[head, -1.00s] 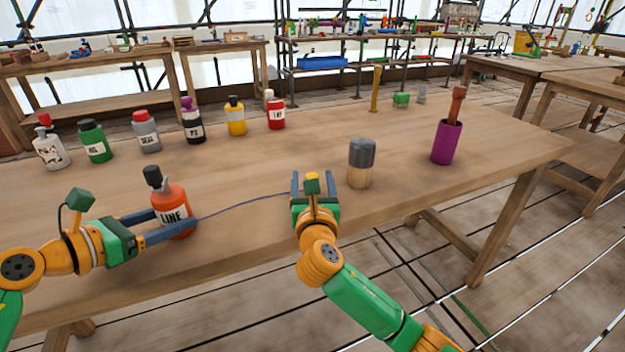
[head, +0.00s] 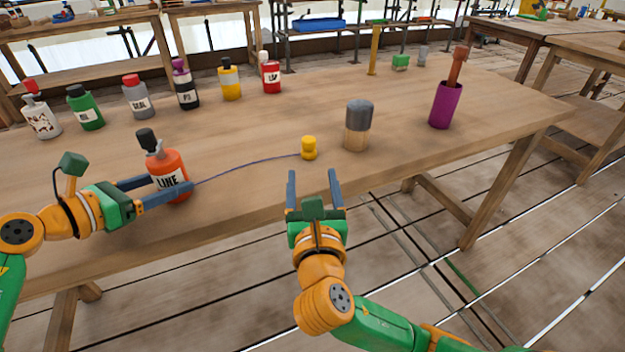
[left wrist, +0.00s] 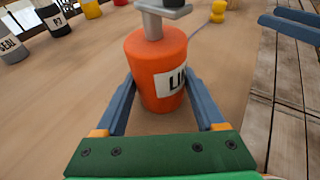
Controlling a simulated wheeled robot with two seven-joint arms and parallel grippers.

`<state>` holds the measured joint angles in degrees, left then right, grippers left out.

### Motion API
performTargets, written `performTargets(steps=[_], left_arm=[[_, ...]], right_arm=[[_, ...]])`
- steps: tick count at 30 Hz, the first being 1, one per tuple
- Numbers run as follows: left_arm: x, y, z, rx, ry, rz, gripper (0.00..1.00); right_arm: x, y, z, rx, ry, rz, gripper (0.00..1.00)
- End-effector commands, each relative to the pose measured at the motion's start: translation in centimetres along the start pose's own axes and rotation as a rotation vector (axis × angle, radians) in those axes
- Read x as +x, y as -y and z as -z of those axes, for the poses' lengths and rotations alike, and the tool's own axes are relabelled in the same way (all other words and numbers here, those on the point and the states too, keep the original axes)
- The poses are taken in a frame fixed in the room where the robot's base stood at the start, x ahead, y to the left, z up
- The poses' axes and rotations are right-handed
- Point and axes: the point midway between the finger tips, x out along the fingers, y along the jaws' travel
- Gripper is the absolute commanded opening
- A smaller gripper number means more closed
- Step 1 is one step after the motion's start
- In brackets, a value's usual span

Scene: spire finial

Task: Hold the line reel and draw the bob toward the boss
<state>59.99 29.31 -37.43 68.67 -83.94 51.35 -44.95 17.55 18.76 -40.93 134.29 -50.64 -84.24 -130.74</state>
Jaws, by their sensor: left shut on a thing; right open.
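The line reel (head: 172,178), an orange bottle-like body labelled LINE with a dark top, stands upright near the table's front left. My left gripper (head: 160,190) is shut on it, one finger on each side; the left wrist view shows the reel (left wrist: 157,65) between the fingers. A thin blue line runs from the reel to the yellow bob (head: 309,148), which sits on the table left of the boss. The boss looks to be the wooden cylinder with a grey top (head: 357,128). My right gripper (head: 314,178) is open and empty, apart from the bob, at the front edge.
Several labelled bottles (head: 186,88) stand in a row at the back left. A purple cup (head: 445,106) with a brown handle in it stands at the right. A yellow post (head: 374,52) and green block (head: 401,62) are behind. The table middle (head: 250,125) is mostly clear.

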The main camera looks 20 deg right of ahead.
Motion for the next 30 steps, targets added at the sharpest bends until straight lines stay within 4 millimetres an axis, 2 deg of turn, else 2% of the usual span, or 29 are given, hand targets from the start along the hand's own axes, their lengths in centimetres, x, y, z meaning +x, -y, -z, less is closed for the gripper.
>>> performTargets(steps=[1, 2, 4, 11, 13, 24, 27, 30], left_arm=[[0.0, 0.0, 0.0, 0.000, 0.000, 0.000, 0.40], [0.0, 0.0, 0.0, 0.000, 0.000, 0.000, 0.79], [0.0, 0.0, 0.0, 0.000, 0.000, 0.000, 0.98], [-0.1, 0.0, 0.0, 0.000, 0.000, 0.000, 1.00], [-0.7, -0.1, 0.0, 0.000, 0.001, -0.002, 1.00], [-10.1, -0.1, 0.1, 0.000, -0.002, -0.004, 1.00], [-11.5, -0.1, 0.1, -0.001, -0.001, -0.002, 1.00], [-12.0, 0.0, 0.0, 0.000, -0.001, 0.000, 1.00]], right_arm=[[0.0, 0.0, 0.0, 0.000, 0.000, 0.000, 0.72], [0.0, 0.0, 0.0, 0.000, 0.000, 0.000, 0.72], [0.0, 0.0, 0.0, 0.000, 0.000, 0.000, 0.72], [0.1, 0.0, 0.0, 0.000, 0.001, 0.000, 0.72], [0.1, 0.0, 0.0, -0.001, 0.001, 0.000, 0.72], [0.1, 0.0, 0.0, 0.000, 0.001, 0.000, 0.72], [0.1, 0.0, 0.0, -0.001, 0.001, 0.000, 0.72], [0.1, 0.0, 0.0, -0.001, 0.000, 0.000, 0.72]])
